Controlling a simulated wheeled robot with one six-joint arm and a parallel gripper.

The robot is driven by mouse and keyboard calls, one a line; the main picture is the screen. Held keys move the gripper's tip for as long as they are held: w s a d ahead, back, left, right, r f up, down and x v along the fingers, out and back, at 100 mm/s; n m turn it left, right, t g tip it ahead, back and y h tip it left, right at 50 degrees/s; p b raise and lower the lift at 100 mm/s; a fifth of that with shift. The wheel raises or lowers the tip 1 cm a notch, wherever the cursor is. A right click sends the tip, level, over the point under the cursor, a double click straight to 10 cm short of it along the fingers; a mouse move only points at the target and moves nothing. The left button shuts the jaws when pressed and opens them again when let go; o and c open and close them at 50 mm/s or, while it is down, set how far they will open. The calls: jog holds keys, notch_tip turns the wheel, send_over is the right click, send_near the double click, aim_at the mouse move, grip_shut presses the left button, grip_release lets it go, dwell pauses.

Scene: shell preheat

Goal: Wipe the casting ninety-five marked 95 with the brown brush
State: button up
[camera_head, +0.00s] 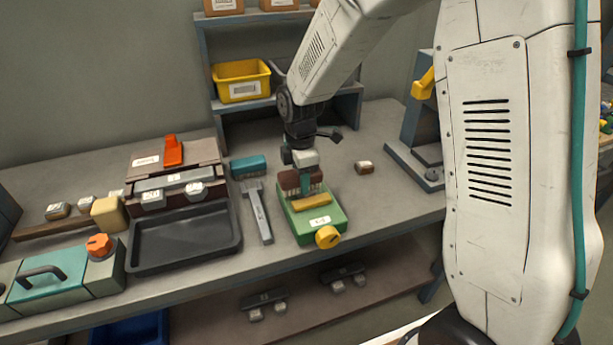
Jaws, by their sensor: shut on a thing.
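My gripper (303,168) is over the middle of the bench, pointing down and shut on the brown brush (289,179). The brush is upright, bristles down, at the back part of a green block (333,218) with a yellow bar, a yellow knob and a white label. I cannot tell whether the bristles touch the block. The labels are too small to read, so I cannot tell which is casting ninety-five.
A teal brush-like block (248,166) and a grey hand tool (257,214) lie left of the green block. A dark tray (185,263) sits before the fixture. A shelf with a yellow bin (240,70) stands behind. A grey stand (410,150) is at right.

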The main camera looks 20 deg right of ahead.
jog(key=shift+r, duration=4.15)
